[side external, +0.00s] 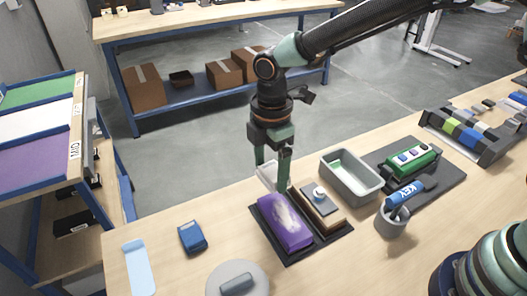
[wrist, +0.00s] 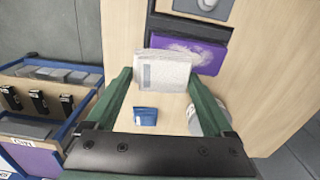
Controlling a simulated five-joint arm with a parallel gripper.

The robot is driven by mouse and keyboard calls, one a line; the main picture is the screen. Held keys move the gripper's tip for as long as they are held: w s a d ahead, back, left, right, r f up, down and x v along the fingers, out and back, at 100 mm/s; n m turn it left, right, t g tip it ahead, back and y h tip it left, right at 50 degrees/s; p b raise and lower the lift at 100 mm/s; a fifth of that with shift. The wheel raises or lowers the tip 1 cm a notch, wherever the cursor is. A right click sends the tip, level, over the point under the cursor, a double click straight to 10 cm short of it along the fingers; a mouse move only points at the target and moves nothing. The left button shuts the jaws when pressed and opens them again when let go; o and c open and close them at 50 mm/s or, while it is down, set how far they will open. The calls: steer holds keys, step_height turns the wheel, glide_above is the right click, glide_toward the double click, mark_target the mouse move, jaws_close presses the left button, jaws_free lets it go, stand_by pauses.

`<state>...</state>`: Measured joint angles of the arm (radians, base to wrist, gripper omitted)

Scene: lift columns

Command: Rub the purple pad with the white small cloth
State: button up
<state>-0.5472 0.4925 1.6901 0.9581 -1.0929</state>
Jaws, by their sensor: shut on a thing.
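My gripper (side external: 271,172) is shut on a white small cloth (side external: 266,177), with its fingers pointing down. In the wrist view the cloth (wrist: 162,75) spans the space between the two green fingers. The purple pad (side external: 280,228) lies on a dark tray and has a whitish smear on top. The cloth is near the pad's far end in the side view; I cannot tell whether they touch. In the wrist view the cloth hides part of the pad (wrist: 208,60).
A grey bin (side external: 371,192), a cup with a blue KEY tool (side external: 391,226), a blue wallet-like item (side external: 192,237) and a grey disc (side external: 216,284) stand around.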

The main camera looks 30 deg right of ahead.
mark_target(270, 201)
steer(key=shift+f, duration=2)
steer(key=shift+s+f, duration=0.3)
steer(key=shift+f, duration=0.3)
steer(key=shift+s+f, duration=0.3)
steer(key=shift+f, duration=0.3)
steer(key=shift+s, duration=4.5)
steer(key=shift+w, duration=5.1)
steer(key=shift+r, duration=4.05)
